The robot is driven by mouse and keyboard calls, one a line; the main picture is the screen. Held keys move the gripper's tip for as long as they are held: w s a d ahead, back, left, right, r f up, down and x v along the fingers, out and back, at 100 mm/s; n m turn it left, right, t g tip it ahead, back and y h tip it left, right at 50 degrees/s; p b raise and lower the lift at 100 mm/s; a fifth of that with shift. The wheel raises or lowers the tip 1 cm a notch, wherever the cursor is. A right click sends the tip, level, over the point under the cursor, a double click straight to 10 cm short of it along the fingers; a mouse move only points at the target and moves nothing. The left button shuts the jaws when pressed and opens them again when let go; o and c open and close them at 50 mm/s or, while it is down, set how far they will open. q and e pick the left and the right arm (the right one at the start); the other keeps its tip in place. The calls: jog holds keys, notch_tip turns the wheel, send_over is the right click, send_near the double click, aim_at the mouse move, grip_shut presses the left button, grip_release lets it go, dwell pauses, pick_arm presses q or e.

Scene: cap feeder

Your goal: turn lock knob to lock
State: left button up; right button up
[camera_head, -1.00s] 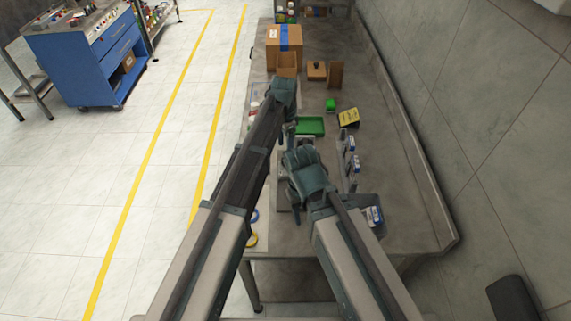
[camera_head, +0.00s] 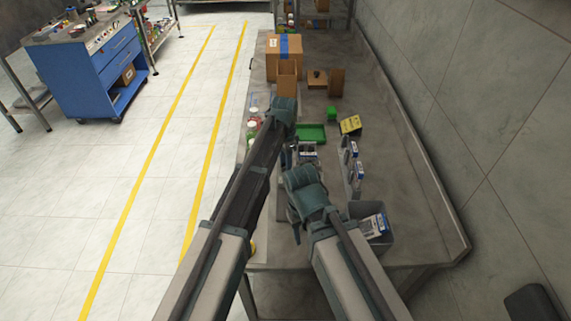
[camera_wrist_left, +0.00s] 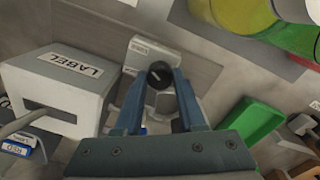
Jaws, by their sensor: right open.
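The lock knob (camera_wrist_left: 160,74) is a round black knob with a pale mark, in front of a light grey block (camera_wrist_left: 148,52) in the left wrist view. My left gripper (camera_wrist_left: 158,90) has its two blue-grey fingers on either side of the knob, very close to its edges; I cannot tell whether they touch it. In the head view my left gripper (camera_head: 288,138) points down over the bench and my arm hides the knob. My right gripper (camera_head: 295,225) is open, lower in the picture and nearer to me, apart from the knob.
A white labelled box (camera_wrist_left: 62,92) stands left of the knob in the left wrist view. A green tray (camera_head: 311,133), a yellow sign (camera_head: 350,125), a grey bin (camera_head: 372,225) and cardboard boxes (camera_head: 284,56) stand on the bench. The bench's right part (camera_head: 400,180) is clear.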

pick_arm(q)
grip_shut()
jog(key=shift+n, duration=3)
jog(key=o, duration=0.6)
grip_release()
